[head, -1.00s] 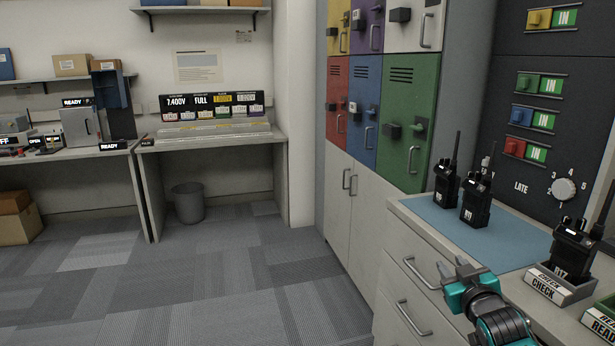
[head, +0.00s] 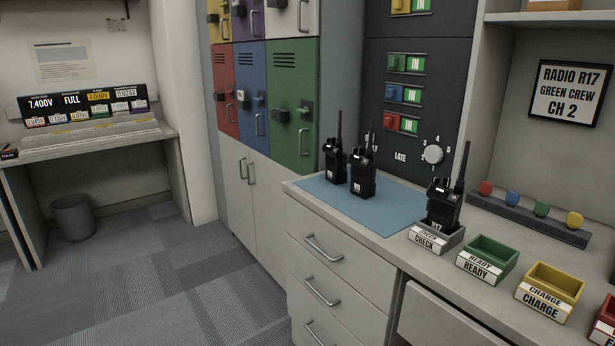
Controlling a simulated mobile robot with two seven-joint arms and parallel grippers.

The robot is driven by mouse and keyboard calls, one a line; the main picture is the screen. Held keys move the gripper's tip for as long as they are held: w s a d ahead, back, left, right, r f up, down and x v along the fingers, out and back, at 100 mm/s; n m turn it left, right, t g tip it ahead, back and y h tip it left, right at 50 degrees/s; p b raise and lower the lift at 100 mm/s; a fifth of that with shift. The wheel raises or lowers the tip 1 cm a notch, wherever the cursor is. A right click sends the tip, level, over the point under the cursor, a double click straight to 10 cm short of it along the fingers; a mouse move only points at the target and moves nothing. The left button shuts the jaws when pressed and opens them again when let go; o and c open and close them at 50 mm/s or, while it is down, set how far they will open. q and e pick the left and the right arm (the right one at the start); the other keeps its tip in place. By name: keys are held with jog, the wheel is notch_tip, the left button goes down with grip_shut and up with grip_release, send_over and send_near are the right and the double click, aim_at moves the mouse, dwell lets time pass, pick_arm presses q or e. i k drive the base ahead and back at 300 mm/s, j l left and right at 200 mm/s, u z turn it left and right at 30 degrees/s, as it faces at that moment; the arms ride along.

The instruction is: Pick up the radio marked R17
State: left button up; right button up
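Three black handheld radios with upright antennas stand on the counter. One radio (head: 442,206) stands in the grey CHECK tray (head: 455,239); its label is small and seems to end in 7, but I cannot read it fully. Two more radios, a left one (head: 335,162) and a right one (head: 362,175), stand close together on the blue mat (head: 385,205); I cannot read their labels surely. A framed sign (head: 569,93) on the wall reads RADIO R17, GREEN CREW, CH 2. Neither of my grippers is in view.
A green READY tray (head: 492,252), a yellow CHARGE tray (head: 555,283) and a red tray (head: 607,312) line the counter's front right. A rack of coloured knobs (head: 525,218) stands behind them. Coloured lockers (head: 290,95) stand left of the counter.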

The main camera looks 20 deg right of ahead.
aim_at(445, 205)
jog(key=z, duration=2.05)
jog(key=j+z, duration=0.2)
jog(key=z, duration=0.15)
jog(key=j+z, duration=0.2)
jog(key=z, duration=0.2)
jog(key=j+z, duration=0.2)
jog(key=z, duration=0.15)
jog(key=k+j+z, duration=0.1)
jog(key=j+z, duration=0.2)
jog(key=k+j+z, duration=0.15)
jog(key=j+z, duration=0.15)
jog(key=j, duration=0.2)
jog(key=k+j+z, duration=0.15)
jog(key=j, duration=0.25)
jog(key=k+j+z, duration=0.1)
jog(key=k+j, duration=0.15)
jog(key=j, duration=0.15)
